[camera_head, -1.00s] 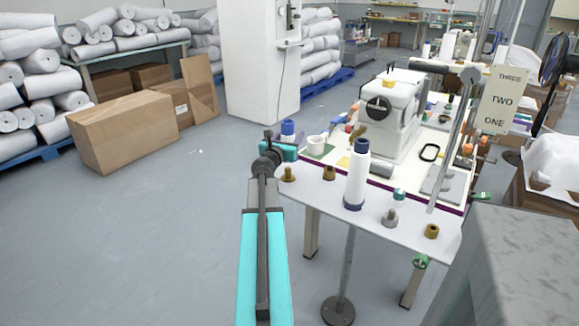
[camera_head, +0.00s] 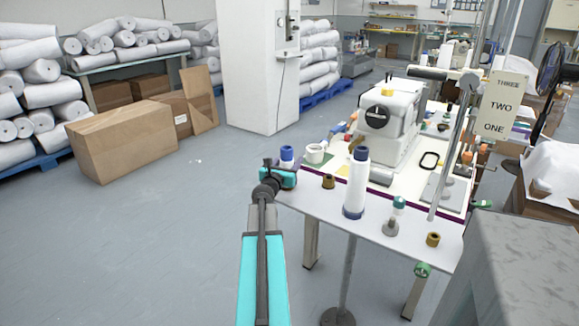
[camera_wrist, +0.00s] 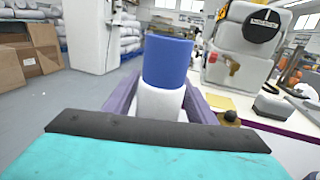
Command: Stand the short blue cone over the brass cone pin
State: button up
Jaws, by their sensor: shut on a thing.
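The short blue cone (camera_head: 287,153), blue on top and white below, is upright in my gripper (camera_head: 278,178), at the left edge of the white table. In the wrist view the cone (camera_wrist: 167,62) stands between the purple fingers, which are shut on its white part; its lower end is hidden. The brass pin seen at this table edge earlier is now hidden behind my gripper, so I cannot tell whether the cone is around it. Another brass piece (camera_head: 328,181) stands just right of my gripper and also shows in the wrist view (camera_wrist: 232,117).
A tall white cone with a blue top (camera_head: 355,185) stands to the right. A grey pin (camera_head: 391,227), a teal-topped item (camera_head: 399,203) and a brass piece (camera_head: 432,239) are near the front edge. A white cup (camera_head: 315,153) and sewing machine (camera_head: 388,120) stand behind.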

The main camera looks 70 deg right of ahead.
jog(key=shift+f, duration=0.75)
jog(key=shift+f, duration=0.15)
jog(key=o, duration=1.1)
jog(key=shift+o, duration=0.2)
jog(key=shift+r, duration=0.25)
jog(key=shift+a+f, duration=0.1)
jog(key=shift+a, duration=0.2)
jog(key=shift+a+b, duration=0.65)
jog(key=shift+a, duration=5.05)
